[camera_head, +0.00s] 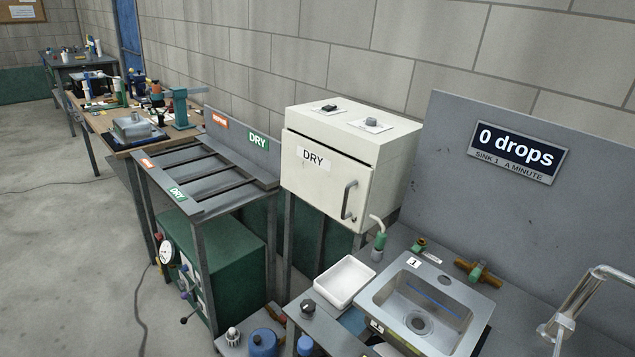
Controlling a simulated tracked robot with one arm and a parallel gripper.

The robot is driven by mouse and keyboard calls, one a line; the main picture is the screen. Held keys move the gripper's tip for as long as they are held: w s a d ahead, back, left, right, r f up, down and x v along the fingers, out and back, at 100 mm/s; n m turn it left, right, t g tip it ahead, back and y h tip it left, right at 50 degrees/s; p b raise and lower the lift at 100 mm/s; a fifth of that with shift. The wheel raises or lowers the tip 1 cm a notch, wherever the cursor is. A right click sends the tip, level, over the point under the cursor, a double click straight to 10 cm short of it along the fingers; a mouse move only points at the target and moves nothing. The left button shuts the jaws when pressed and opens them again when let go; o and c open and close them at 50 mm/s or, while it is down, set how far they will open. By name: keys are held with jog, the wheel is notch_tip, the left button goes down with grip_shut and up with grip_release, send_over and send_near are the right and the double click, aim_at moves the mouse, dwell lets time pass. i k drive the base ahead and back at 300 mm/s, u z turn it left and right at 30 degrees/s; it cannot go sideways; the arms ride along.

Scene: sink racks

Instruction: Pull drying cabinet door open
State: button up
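The drying cabinet (385,155) is a cream box on legs in the middle of the view, against the block wall. Its front door (318,181) carries a "DRY" label and looks shut. A grey vertical bar handle (348,200) is on the right side of the door. A dark switch and a grey knob sit on the cabinet's top. My gripper is not in view, so its distance from the handle cannot be seen.
A sink (425,308) with a metal faucet (580,305) stands at the lower right, with a white tray (345,281) beside it. A slatted rack (205,175) stands left of the cabinet, above a green machine (215,260). Open floor (60,250) lies at left, crossed by a cable.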

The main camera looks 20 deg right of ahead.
aim_at(339, 185)
jog(key=i, duration=1.25)
jog(key=z, duration=2.05)
